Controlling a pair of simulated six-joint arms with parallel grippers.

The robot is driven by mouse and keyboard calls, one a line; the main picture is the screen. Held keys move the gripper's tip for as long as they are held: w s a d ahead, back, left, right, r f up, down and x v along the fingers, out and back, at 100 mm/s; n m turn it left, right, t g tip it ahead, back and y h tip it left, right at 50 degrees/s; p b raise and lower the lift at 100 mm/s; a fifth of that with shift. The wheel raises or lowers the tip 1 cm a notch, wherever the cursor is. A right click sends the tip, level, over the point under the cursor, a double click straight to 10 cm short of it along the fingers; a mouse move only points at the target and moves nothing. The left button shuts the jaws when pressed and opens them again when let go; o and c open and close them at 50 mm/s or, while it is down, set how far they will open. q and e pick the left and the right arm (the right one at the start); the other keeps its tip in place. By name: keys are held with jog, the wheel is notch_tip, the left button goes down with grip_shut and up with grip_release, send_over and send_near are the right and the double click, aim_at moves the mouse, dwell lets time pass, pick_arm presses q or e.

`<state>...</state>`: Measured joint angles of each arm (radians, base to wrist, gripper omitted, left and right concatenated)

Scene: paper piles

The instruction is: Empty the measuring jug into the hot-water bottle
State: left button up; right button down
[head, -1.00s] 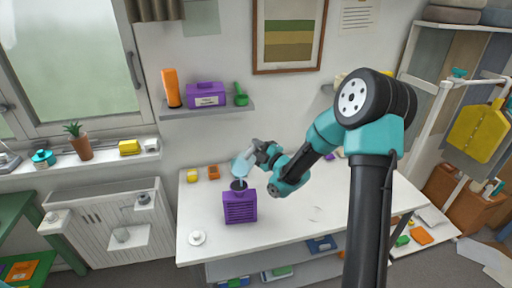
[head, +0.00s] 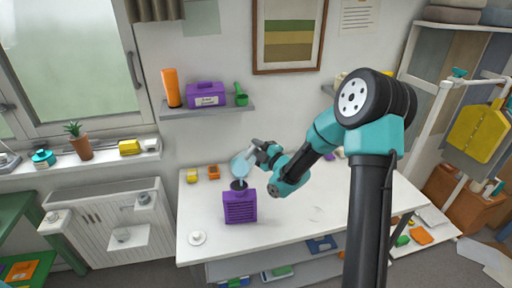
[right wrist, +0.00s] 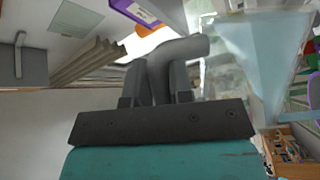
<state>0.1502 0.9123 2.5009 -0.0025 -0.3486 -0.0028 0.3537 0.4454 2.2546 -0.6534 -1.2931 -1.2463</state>
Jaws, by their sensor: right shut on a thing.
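The measuring jug (head: 240,167) is clear with pale blue contents. It is tilted, with its lip low over the hot-water bottle's dark opening (head: 239,185). A short pale streak shows between lip and opening. The purple ribbed hot-water bottle (head: 240,207) stands upright on the white table. My right gripper (head: 257,151) is shut on the jug's handle, up and right of the bottle. In the right wrist view the grey handle (right wrist: 180,48) sits between the fingers (right wrist: 157,88), and the clear jug body (right wrist: 262,60) is to the right. My left gripper is out of view.
A white round piece (head: 197,238) lies on the table (head: 330,190) left of the bottle. Yellow (head: 192,176) and orange (head: 213,172) items sit at its back left. A wall shelf (head: 208,109) with several objects hangs above. The table's right side is mostly clear.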

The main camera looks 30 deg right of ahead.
jog(key=shift+s+a+f+n+t+y, duration=0.15)
jog(key=shift+s+a+n+y, duration=0.2)
jog(key=shift+n, duration=0.25)
jog(key=shift+s+a+r+n+t+y, duration=0.1)
jog(key=shift+s+a+n+t+y, duration=0.15)
jog(key=shift+n, duration=0.35)
jog(key=shift+s+a+f+n+t+y, duration=0.1)
jog(key=shift+s+a+n+y, duration=0.25)
jog(key=shift+n, duration=0.25)
dwell(3.5)
jog(key=shift+w+h, duration=0.1)
jog(key=shift+h, duration=0.15)
dwell(0.6)
jog(key=shift+w+d+r+m+g+h, duration=0.1)
jog(key=shift+w+d+m+g+h, duration=0.2)
jog(key=shift+m, duration=0.35)
jog(key=shift+w+d+r+m+h, duration=0.1)
jog(key=shift+w+d+m, duration=0.25)
jog(key=shift+m, duration=0.3)
jog(key=shift+d, duration=0.1)
jog(key=shift+w+d+f+m+g+h, duration=0.1)
jog(key=shift+w+d+m+g+h, duration=0.2)
jog(key=shift+m, duration=0.35)
jog(key=shift+w+d+f+m+g+h, duration=0.1)
jog(key=shift+w+d+m+g+h, duration=0.15)
jog(key=shift+m, duration=0.4)
jog(key=shift+d+r, duration=0.1)
jog(key=shift+d, duration=0.05)
